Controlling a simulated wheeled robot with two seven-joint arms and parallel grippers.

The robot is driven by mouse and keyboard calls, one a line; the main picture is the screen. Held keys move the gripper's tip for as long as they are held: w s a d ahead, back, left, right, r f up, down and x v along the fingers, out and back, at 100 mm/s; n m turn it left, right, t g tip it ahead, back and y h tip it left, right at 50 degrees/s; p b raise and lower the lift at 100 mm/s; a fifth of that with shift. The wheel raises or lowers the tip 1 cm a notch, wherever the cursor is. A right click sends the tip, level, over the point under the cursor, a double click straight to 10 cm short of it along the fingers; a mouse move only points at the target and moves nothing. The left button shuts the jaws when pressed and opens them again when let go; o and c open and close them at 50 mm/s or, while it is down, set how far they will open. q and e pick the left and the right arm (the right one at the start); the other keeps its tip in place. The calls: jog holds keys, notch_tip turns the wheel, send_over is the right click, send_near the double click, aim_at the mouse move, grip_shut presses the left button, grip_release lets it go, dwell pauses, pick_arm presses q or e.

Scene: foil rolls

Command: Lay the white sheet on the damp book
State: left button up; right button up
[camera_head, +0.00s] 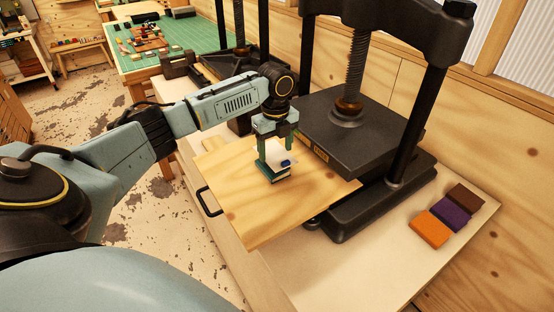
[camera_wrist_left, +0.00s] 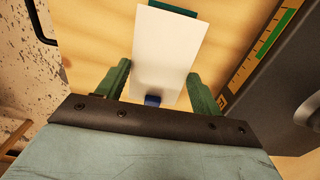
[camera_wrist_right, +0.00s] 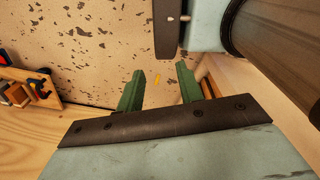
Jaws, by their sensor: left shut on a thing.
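The white sheet (camera_wrist_left: 166,48) has a small blue tab (camera_wrist_left: 152,101) at its near end. My left gripper (camera_head: 279,171) is shut on the sheet by this tab, its fingers pointing down over the wooden board. The sheet shows partly between the fingers in the head view (camera_head: 281,156). The teal book (camera_head: 281,178) is on the board directly below. Its edge shows past the far end of the sheet in the left wrist view (camera_wrist_left: 178,9); the sheet hides the rest. I cannot tell whether sheet and book touch. My right gripper (camera_wrist_right: 158,86) is open and empty, away from the board.
A black screw press (camera_head: 350,125) stands close to the right of my left gripper, over the pull-out wooden board (camera_head: 245,212) with a black handle. Orange (camera_head: 429,229), purple and brown blocks lie on the bench to the right. A green cutting mat (camera_head: 190,38) is behind.

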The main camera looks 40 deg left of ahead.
aim_at(276, 154)
pick_arm(q)
notch_tip(276, 154, down, 5)
jog(key=shift+r, duration=0.1)
jog(key=shift+w+f, duration=0.1)
jog(key=shift+f, duration=0.15)
pick_arm(e)
jog(key=shift+w+r, duration=0.2)
jog(key=shift+w, duration=0.95)
pick_arm(q)
jog(key=shift+f, duration=0.1)
pick_arm(e)
jog(key=shift+s, duration=0.15)
pick_arm(q)
jog(key=o, duration=0.9)
jog(key=shift+o, duration=0.2)
pick_arm(e)
jog(key=shift+s, duration=0.25)
pick_arm(q)
notch_tip(276, 154, up, 12)
jog(key=shift+r, duration=0.15)
pick_arm(e)
jog(key=shift+f, duration=0.15)
